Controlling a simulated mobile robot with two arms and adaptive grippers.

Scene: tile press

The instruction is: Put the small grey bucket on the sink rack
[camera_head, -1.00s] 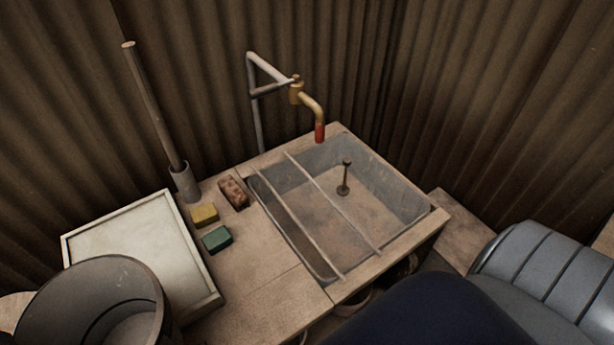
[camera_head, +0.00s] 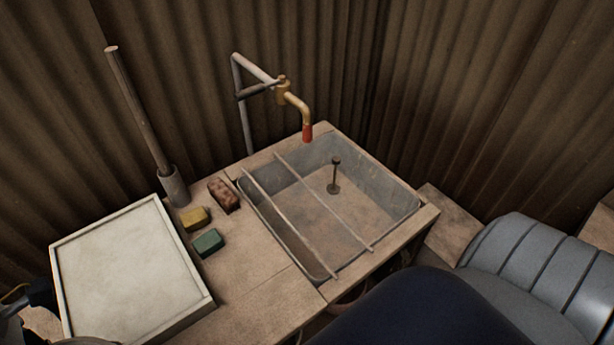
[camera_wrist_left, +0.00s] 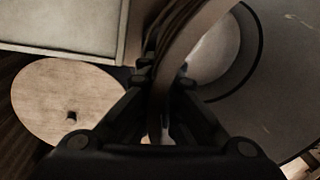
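The small grey bucket (camera_wrist_left: 275,85) fills the right of the left wrist view, seen partly from inside. Its curved rim runs up between the fingers of my left gripper (camera_wrist_left: 163,80), which is closed on the bucket's wall. In the head view a dark part of my left arm shows at the lower left edge, and the bucket is mostly or wholly out of frame. The sink rack is a pair of thin bars (camera_head: 290,225) across the left part of the grey sink basin (camera_head: 385,185). The bars are bare. My right gripper is not in view.
A pale tray (camera_head: 125,270) lies left of the sink. Yellow (camera_head: 195,219) and green (camera_head: 207,242) sponges and a reddish brick (camera_head: 224,195) sit between. A brass tap (camera_head: 300,105) overhangs the basin's back. A pole stands in a grey holder (camera_head: 174,187). A grey ribbed object (camera_head: 545,270) is at right.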

